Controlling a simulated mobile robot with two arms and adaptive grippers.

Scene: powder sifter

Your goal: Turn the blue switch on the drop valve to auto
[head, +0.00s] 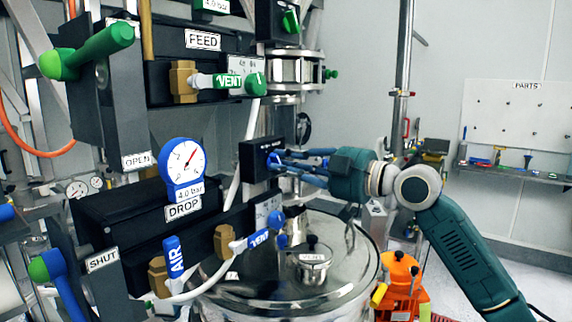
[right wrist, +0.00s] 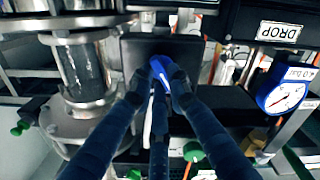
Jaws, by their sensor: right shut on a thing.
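The blue switch (head: 273,159) sits on the front of a black box (head: 254,160) to the right of the DROP gauge. In the right wrist view the blue switch (right wrist: 163,72) lies between my fingertips, in front of the dark box face (right wrist: 135,50). My right gripper (head: 279,160) reaches in from the right and is shut on the switch. The fingers hide much of the switch and its position labels, so its setting cannot be read. The DROP label (head: 184,207) is below the blue gauge (head: 184,166). My left gripper is not in view.
A blue VENT handle (head: 259,238) and a blue AIR handle (head: 174,257) are below the switch box. A steel vessel lid (head: 345,279) lies under my right arm. A green switch (head: 291,21) is above. An orange object (head: 400,285) stands at the lower right.

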